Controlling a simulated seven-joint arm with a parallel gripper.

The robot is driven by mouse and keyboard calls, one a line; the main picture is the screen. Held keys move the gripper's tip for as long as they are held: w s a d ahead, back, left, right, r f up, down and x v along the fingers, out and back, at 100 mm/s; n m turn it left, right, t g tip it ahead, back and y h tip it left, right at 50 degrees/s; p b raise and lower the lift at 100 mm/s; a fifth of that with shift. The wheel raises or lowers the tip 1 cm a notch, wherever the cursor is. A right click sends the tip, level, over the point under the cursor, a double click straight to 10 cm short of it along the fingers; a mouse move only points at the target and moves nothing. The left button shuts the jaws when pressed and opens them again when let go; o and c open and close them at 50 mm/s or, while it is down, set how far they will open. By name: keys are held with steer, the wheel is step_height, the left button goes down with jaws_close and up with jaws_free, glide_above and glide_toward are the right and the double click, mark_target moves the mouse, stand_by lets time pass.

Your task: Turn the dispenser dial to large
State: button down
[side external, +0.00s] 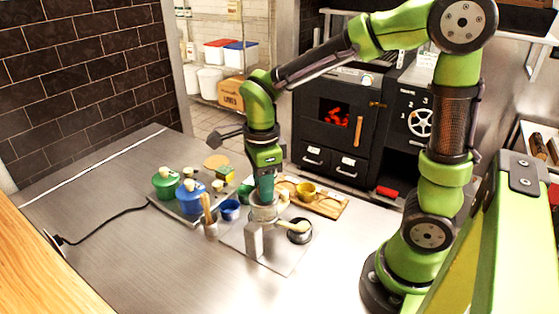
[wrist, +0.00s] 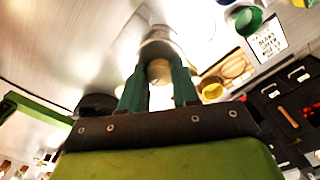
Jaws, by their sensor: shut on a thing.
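The dispenser (side external: 254,242) is a grey metal body standing on a thin pale plate on the steel counter. Its round metal top (wrist: 158,42) shows beyond my fingers in the wrist view. My gripper (side external: 266,196) points straight down onto the dispenser top. In the wrist view, my gripper (wrist: 159,82) has its two green fingers on either side of a tan round knob (wrist: 159,70), which looks like the dial, and is shut on it. In the side external view the fingers hide the dial. I cannot read any size marks or the dial's setting.
A dark round pot (side external: 299,232) with a pale handle stands right of the dispenser. A blue cup (side external: 230,210) and a wooden-handled tool stand left. Green and blue lidded pots (side external: 190,200) sit on a tray. A wooden board (side external: 328,206) with a yellow cup (side external: 306,191) lies behind.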

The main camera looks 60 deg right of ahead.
steer(key=shift+m, duration=0.6)
steer(key=c, duration=0.8)
jaws_free()
steer(key=shift+r, duration=0.1)
step_height(320, 180, up, 17)
steer(key=shift+f, duration=0.15)
